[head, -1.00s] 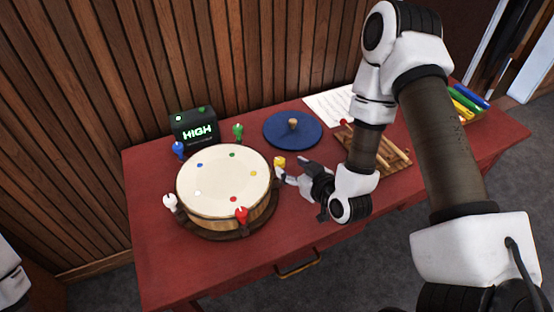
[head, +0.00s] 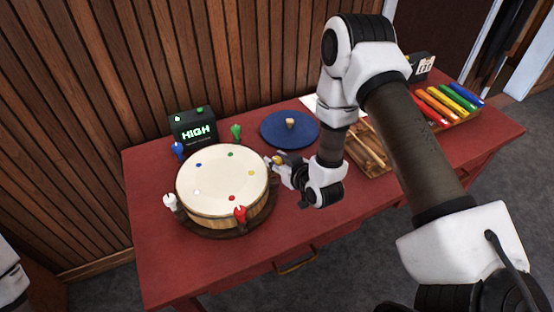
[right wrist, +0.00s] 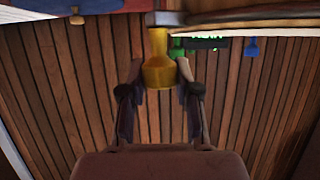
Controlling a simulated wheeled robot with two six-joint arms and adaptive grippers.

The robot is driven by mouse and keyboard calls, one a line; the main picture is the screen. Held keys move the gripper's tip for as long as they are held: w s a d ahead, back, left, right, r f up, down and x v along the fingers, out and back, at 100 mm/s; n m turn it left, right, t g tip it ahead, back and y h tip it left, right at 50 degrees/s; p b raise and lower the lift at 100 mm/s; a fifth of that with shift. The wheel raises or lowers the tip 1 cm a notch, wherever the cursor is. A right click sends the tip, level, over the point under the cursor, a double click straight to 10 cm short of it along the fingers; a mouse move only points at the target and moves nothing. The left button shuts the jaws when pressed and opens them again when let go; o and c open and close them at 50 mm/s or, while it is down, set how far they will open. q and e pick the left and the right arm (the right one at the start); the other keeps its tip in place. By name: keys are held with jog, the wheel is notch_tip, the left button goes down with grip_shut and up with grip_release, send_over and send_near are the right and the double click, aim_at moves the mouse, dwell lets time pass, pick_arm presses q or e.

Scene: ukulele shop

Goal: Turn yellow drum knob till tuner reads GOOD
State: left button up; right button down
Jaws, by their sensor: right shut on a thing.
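The drum (head: 222,180) with a cream head and coloured dots sits on a dark round base on the red table. Its yellow knob (head: 278,160) is at the right side of the rim. My right gripper (head: 279,166) is shut on the yellow knob; in the right wrist view the knob (right wrist: 158,72) stands between the two fingers. The tuner (head: 194,128), a dark box behind the drum, reads HIGH in green. My left gripper is not in view; only a piece of my left arm shows at the left edge.
Blue (head: 178,150), green (head: 236,132), white (head: 171,202) and red (head: 240,214) knobs ring the drum. A blue disc (head: 272,130) with a wooden peg lies behind. A wooden rack (head: 368,152) and a tray of coloured tubes (head: 455,118) lie right. The front table is clear.

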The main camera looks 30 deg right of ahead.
jog(key=shift+n+y, duration=0.4)
jog(key=shift+d+n+y, duration=0.1)
jog(key=shift+n+y, duration=0.5)
jog(key=shift+y, duration=0.1)
jog(key=shift+n+g+y+p, duration=0.35)
jog(key=shift+n+g+y, duration=0.85)
jog(key=shift+n+y, duration=0.75)
jog(key=c, duration=0.8)
grip_release()
jog(key=shift+w, duration=0.1)
